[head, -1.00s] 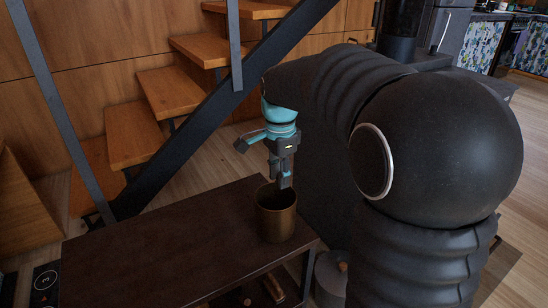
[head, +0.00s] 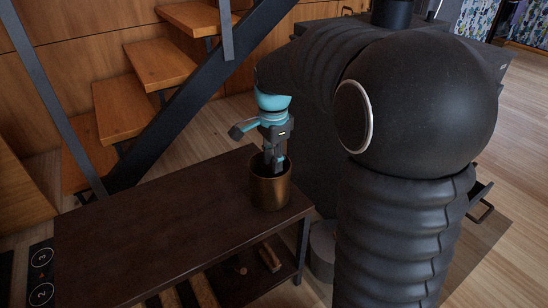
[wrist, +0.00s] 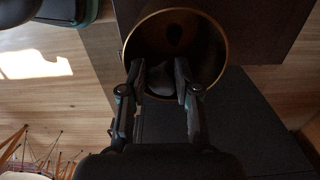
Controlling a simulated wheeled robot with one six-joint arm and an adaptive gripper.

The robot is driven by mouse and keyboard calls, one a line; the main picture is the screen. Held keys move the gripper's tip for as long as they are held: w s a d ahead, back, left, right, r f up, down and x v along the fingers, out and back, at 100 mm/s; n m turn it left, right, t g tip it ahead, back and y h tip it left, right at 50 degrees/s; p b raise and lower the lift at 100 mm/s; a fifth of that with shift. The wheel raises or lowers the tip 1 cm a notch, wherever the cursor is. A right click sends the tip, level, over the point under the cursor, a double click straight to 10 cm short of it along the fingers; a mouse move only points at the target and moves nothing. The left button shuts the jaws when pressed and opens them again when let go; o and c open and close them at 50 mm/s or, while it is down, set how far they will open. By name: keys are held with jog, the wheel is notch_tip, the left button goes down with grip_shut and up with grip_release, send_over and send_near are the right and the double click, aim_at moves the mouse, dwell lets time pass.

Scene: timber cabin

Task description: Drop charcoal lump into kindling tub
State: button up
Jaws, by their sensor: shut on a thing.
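The kindling tub is a brass-coloured round tub (head: 271,190) standing upright near the right end of a dark bench. My gripper (head: 275,165) points down into its mouth, with the fingertips at or just below the rim. In the wrist view the tub's rim (wrist: 223,45) circles ahead of the fingers. My gripper (wrist: 161,78) is shut on a dark grey lump, the charcoal lump (wrist: 160,82), held between the fingertips over the tub's near side. A small dark shape (wrist: 175,33) shows deeper in the tub; I cannot tell what it is. The head view hides the lump.
The dark wooden bench (head: 150,225) has a clear top to the left of the tub. Its lower shelf holds pieces of wood (head: 269,258). A grey round container (head: 322,250) stands on the floor beside it. A staircase with a dark steel beam (head: 185,100) rises behind.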

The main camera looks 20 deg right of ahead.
jog(key=o, duration=0.9)
notch_tip(320, 180, up, 12)
